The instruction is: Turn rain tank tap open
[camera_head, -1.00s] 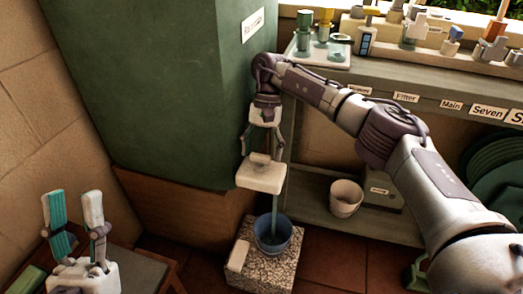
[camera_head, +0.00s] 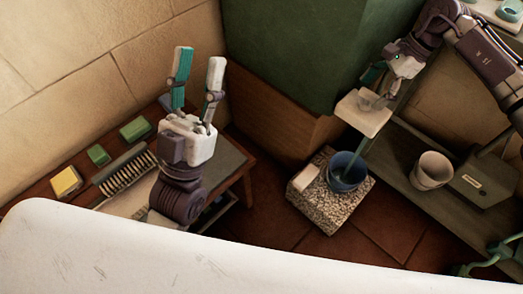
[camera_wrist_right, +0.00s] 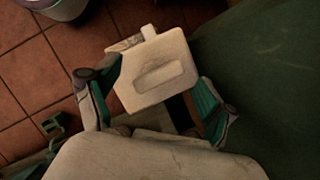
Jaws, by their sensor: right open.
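The green rain tank (camera_head: 300,50) stands at the back, and its side fills the right of the right wrist view (camera_wrist_right: 260,80). A white block (camera_head: 362,113) juts out at the tank, with a raised bar on its face in the right wrist view (camera_wrist_right: 160,75); I take it for the tap. A thin blue-grey strand, which looks like water, runs from below it into a blue bucket (camera_head: 347,172). My right gripper (camera_head: 378,84) is open at the block, its fingers either side (camera_wrist_right: 155,95); contact is unclear. My left gripper (camera_head: 198,72) is open and empty, fingers up.
The bucket stands on a speckled stone block (camera_head: 330,208). A beige pot (camera_head: 430,170) sits on a low shelf to its right. A side table (camera_head: 225,165) at left holds a brush (camera_head: 125,172), green blocks and a yellow sponge (camera_head: 66,182). A white surface fills the front.

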